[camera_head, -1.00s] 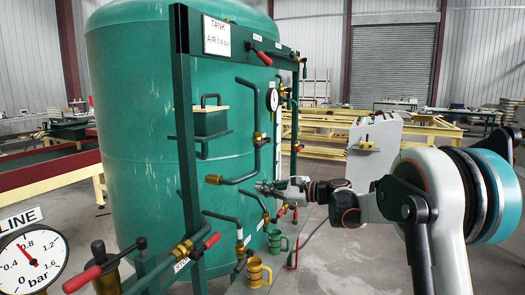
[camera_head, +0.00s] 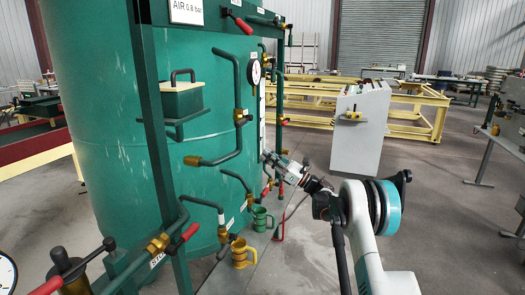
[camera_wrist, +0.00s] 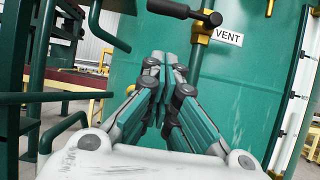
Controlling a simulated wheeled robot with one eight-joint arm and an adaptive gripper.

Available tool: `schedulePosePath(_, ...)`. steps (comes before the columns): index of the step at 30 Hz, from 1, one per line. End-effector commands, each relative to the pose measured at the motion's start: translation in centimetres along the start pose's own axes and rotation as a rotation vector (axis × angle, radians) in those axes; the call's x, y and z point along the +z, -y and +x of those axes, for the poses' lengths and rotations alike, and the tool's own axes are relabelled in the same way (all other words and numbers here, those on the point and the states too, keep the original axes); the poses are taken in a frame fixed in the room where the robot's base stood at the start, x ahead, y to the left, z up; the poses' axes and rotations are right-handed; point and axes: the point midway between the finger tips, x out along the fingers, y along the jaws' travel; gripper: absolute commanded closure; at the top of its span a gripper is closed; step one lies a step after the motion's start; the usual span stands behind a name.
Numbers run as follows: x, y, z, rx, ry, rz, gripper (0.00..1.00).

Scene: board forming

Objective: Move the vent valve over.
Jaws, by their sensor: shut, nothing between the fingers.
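In the wrist view the vent valve (camera_wrist: 202,27) is a brass body on a green pipe, beside a white label (camera_wrist: 228,37) reading VENT. Its black-gripped lever (camera_wrist: 168,9) runs left from the valve top, partly cut off by the upper edge. My gripper (camera_wrist: 167,58) is shut and empty, its fingertips in the picture just below the lever and left of the valve body. They look apart from the lever; the depth gap is unclear. In the head view my gripper (camera_head: 266,157) is beside the green pipe frame; I cannot pick out the vent valve there.
A large green tank (camera_head: 95,130) stands behind the frame, with several pipes and red-handled valves. A gauge (camera_head: 256,72) hangs on it. A grey console (camera_head: 357,125) stands right; open floor lies between.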

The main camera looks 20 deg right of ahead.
Motion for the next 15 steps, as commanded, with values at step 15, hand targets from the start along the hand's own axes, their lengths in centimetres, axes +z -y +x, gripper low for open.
schedulePosePath(15,0.9,0.0,9.3,-0.001,-0.002,-0.001,1.0)
